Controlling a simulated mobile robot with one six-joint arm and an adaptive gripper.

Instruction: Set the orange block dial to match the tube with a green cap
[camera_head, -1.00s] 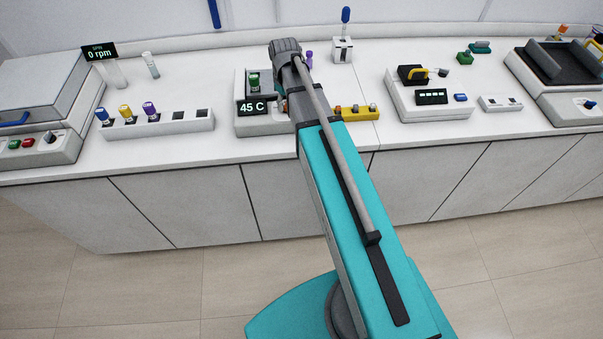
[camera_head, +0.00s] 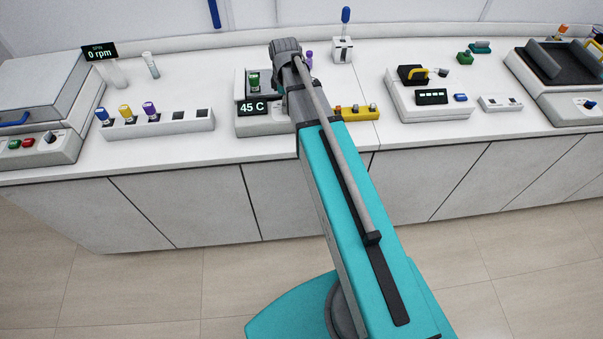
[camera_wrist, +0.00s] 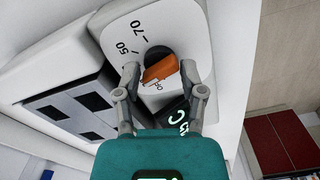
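The orange block dial (camera_wrist: 158,69) sits on a black round base on the white face of the block unit, in the wrist view. Scale marks 50 and 70 show beside it. My gripper (camera_wrist: 160,70) has one finger on each side of the dial, with the fingers apart; I cannot tell if they touch it. The block unit (camera_head: 250,128) reads 45 C on its display (camera_head: 252,107). A green-capped tube (camera_head: 254,82) stands in the unit. My arm hides the dial in the head view.
A white rack (camera_head: 190,125) with blue, yellow and purple capped tubes stands left of the unit. A yellow strip (camera_head: 358,114) lies to its right. A blue-handled tool (camera_head: 345,18) stands in a white holder behind. Bench space between the rack and unit is narrow.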

